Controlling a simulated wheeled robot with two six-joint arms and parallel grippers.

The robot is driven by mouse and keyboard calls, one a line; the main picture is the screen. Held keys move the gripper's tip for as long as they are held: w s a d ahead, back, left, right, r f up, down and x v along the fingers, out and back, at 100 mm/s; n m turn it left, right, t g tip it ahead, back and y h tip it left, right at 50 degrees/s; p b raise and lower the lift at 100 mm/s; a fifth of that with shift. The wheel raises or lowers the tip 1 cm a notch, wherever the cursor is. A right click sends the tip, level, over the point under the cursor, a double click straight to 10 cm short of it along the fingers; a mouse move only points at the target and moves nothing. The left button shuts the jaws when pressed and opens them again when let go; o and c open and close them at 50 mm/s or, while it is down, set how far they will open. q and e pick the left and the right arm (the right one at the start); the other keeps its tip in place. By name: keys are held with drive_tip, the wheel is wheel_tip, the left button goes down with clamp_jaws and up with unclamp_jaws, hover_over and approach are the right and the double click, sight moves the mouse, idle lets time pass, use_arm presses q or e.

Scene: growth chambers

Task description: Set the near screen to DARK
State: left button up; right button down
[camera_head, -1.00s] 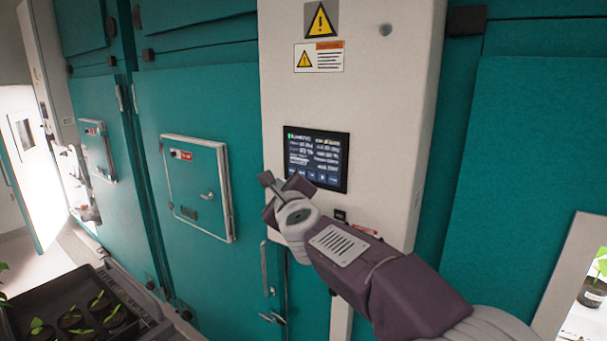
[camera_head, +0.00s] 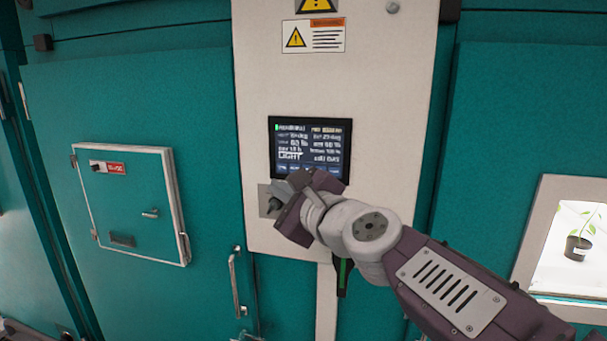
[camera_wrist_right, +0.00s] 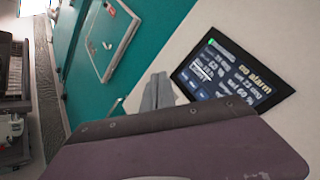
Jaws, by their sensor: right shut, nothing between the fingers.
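The near screen (camera_head: 310,140) is a dark panel with white text on a white control box. Its larger line reads LIGHT in the head view. My right gripper (camera_head: 274,197) is in front of the lower left edge of the screen. Its fingers are shut and empty, and its wrist covers part of the screen's bottom row. In the right wrist view the screen (camera_wrist_right: 232,70) shows tilted, with "no alarm" on it, and the fingertips (camera_wrist_right: 157,88) point at the white panel left of the screen. I cannot tell whether they touch anything. My left gripper is not in view.
The white control box (camera_head: 335,75) carries warning labels (camera_head: 313,36). A small teal hatch (camera_head: 130,200) and a door handle (camera_head: 236,282) are to its left. A lit window with a potted plant (camera_head: 578,245) is at the right.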

sight(295, 168)
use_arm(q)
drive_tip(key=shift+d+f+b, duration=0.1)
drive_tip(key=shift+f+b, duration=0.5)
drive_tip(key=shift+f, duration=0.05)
use_arm(e)
drive_tip(key=w+d, duration=0.2)
drive_tip(key=w, duration=0.6)
drive_tip(key=shift+w+d, duration=0.2)
drive_tip(key=shift+d, duration=0.2)
drive_tip(key=shift+d, duration=0.1)
idle(1.2)
drive_tip(key=shift+w, duration=0.4)
